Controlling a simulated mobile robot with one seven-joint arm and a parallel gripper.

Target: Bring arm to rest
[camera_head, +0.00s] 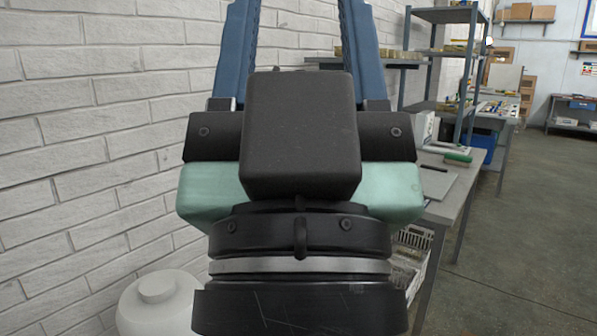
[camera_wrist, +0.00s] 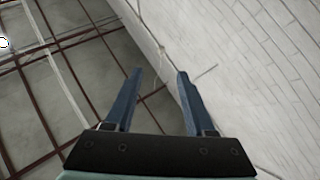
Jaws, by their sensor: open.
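My gripper fills the middle of the head view, with its black and green body close to the camera. Its two blue fingers point up and stand apart, cut off by the top edge. In the wrist view my gripper (camera_wrist: 160,76) is open, with nothing between the fingertips. Beyond the fingers the wrist view shows a ceiling with dark beams (camera_wrist: 45,118) and a white brick wall (camera_wrist: 270,60). No wooden spoon shows in either view.
A workbench (camera_head: 455,205) with a green-handled brush (camera_head: 458,158) stands to the right of my gripper. Shelving (camera_head: 440,15) rises behind it. A white rounded container (camera_head: 158,305) is at the lower left, by the brick wall. Open grey floor (camera_head: 530,235) lies at the right.

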